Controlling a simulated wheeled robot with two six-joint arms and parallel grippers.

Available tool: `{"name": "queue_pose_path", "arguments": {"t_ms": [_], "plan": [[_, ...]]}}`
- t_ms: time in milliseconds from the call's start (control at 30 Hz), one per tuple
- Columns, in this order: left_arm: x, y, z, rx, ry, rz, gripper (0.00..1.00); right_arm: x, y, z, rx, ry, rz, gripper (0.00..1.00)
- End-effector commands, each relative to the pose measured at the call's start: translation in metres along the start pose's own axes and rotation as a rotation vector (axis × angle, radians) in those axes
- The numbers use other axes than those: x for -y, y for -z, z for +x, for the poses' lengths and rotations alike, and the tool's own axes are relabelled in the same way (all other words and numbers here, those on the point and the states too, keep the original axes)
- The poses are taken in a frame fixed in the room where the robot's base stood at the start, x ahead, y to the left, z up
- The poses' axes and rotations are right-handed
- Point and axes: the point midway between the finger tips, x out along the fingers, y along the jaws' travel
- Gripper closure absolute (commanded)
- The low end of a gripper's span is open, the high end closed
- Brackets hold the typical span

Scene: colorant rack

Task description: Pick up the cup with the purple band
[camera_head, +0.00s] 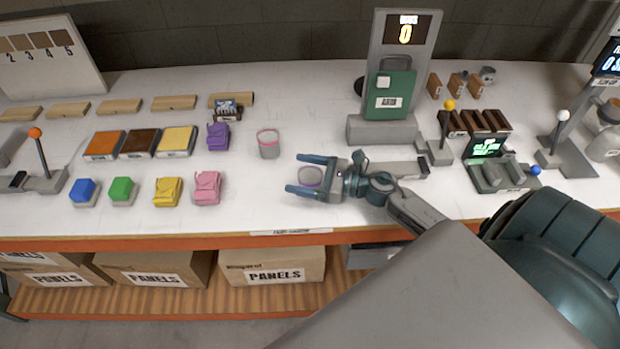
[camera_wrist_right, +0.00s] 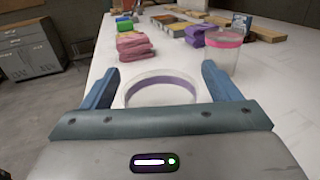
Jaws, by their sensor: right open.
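The cup with the purple band (camera_head: 311,177) stands on the white table, between the spread fingers of my right gripper (camera_head: 308,176). The gripper is open, with one finger on each side of the cup, and I cannot tell whether either touches it. In the right wrist view, the clear cup with its purple band (camera_wrist_right: 161,92) shows between the two blue fingers (camera_wrist_right: 160,85); its lower part is hidden by the gripper body. My left gripper does not show.
A cup with a pink band (camera_head: 268,144) stands behind and left of the gripper. Pink (camera_head: 207,188) and yellow (camera_head: 167,191) packs lie to the left. A grey stand with a green panel (camera_head: 389,96) rises behind. The table's front edge (camera_head: 180,243) is near.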

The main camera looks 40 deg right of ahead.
Motion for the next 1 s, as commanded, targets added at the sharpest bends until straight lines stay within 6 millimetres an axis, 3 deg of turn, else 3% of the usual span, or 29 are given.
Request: {"name": "queue_pose_path", "arguments": {"t_ms": [200,400,467,767,1000], "plan": [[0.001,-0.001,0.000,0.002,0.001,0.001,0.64,0.000,0.001,0.000,-0.001,0.000,0.000,0.17],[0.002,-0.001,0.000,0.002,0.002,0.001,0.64,0.000,0.001,0.000,0.000,0.000,-0.001,0.56],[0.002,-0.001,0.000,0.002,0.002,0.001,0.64,0.000,0.001,0.000,0.000,0.000,-0.001,0.65],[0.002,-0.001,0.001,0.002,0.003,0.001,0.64,0.000,-0.001,0.000,0.000,0.000,-0.001,0.65],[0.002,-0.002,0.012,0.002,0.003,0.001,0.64,0.000,-0.018,0.000,0.000,-0.002,-0.006,0.65]]}}
